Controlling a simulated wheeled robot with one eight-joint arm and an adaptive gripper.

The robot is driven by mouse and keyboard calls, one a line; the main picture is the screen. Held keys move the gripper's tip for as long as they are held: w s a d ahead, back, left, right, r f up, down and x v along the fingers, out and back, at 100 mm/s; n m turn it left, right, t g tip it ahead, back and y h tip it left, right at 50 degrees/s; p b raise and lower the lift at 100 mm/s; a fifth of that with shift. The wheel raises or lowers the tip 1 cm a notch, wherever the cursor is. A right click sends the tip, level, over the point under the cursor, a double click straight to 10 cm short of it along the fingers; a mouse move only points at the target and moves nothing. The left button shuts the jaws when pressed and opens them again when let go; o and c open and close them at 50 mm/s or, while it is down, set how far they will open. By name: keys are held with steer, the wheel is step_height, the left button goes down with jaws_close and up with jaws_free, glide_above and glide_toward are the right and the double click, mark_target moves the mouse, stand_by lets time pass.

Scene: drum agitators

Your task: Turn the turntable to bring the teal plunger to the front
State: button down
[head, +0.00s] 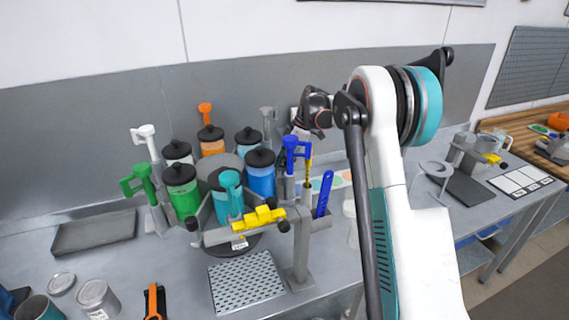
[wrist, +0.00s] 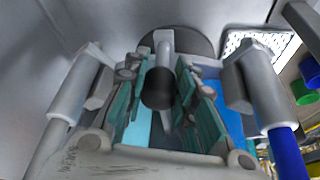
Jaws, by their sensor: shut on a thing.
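The turntable (head: 246,243) stands on the bench and carries several lidded drums with coloured plungers around it. The teal plunger (head: 231,184) is at the front of the ring, just behind a yellow block. A blue plunger (head: 291,150) stands to its right, a green one (head: 142,180) to its left, and white, orange and grey ones further round. My gripper (head: 303,133) is at the right rear of the ring, partly hidden behind the blue plunger. In the wrist view, my gripper (wrist: 160,95) is closed around a black knob (wrist: 157,88) on a grey rod.
A yellow block (head: 258,217) on a grey post stands at the front right, above a perforated plate (head: 246,280). Cans (head: 98,297) and an orange-handled tool (head: 155,301) lie front left. A shallow grey tray (head: 95,232) lies at left.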

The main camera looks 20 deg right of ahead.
steer(key=shift+w, duration=0.1)
steer(key=c, duration=1.3)
jaws_free()
steer(key=v, duration=1.2)
